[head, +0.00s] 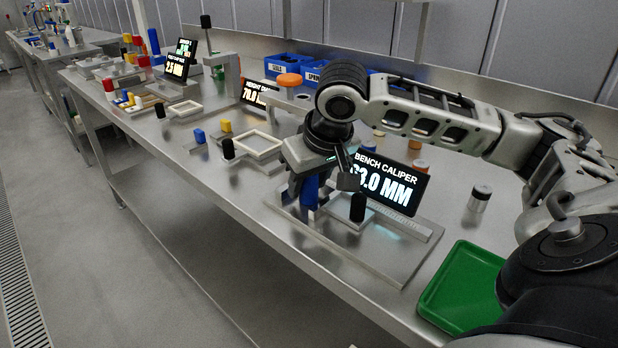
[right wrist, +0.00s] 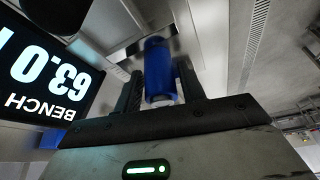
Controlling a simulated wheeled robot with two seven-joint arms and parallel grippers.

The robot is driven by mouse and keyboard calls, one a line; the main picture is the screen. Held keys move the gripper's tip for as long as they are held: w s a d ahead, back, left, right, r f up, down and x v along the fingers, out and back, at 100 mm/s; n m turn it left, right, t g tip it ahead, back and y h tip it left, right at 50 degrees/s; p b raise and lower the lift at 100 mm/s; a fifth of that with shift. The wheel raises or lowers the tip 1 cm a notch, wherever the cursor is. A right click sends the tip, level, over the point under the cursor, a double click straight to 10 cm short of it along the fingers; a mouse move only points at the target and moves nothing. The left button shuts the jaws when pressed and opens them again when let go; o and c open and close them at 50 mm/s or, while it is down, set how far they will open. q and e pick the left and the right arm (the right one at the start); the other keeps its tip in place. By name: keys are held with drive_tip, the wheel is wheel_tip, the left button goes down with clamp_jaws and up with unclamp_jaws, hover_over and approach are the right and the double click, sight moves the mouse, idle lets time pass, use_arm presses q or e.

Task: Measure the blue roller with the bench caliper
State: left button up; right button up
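The bench caliper (head: 365,262) lies on the steel bench, a metal base with a scale and a black knob (head: 357,208). Its tilted display (head: 387,185) is partly covered by my arm in the head view; the right wrist view shows it upside down (right wrist: 44,78), reading 63.0. My right gripper (head: 309,190) points down over the caliper's left part. The blue roller (right wrist: 160,72) stands between its fingers, which appear to be against its sides. The roller's lower part and its contact with the jaws cannot be made out. My left gripper is not in view.
An empty green tray (head: 462,285) lies at the bench's right front. A metal cylinder with a dark top (head: 480,197) stands behind it. Left of the caliper is another gauge frame (head: 258,146). Blue bins (head: 288,64) and the height display (head: 259,93) are farther back.

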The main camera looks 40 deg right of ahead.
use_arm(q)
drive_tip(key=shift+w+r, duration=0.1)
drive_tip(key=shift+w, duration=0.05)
use_arm(e)
drive_tip(key=shift+o, duration=1)
drive_tip(key=shift+r, duration=0.15)
use_arm(q)
drive_tip(key=p, duration=0.2)
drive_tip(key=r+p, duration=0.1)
drive_tip(key=p, duration=0.1)
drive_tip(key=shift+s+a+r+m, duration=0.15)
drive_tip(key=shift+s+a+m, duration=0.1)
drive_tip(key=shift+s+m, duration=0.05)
use_arm(e)
drive_tip(key=v, duration=1.5)
drive_tip(key=shift+r, duration=0.35)
drive_tip(key=shift+a, duration=0.1)
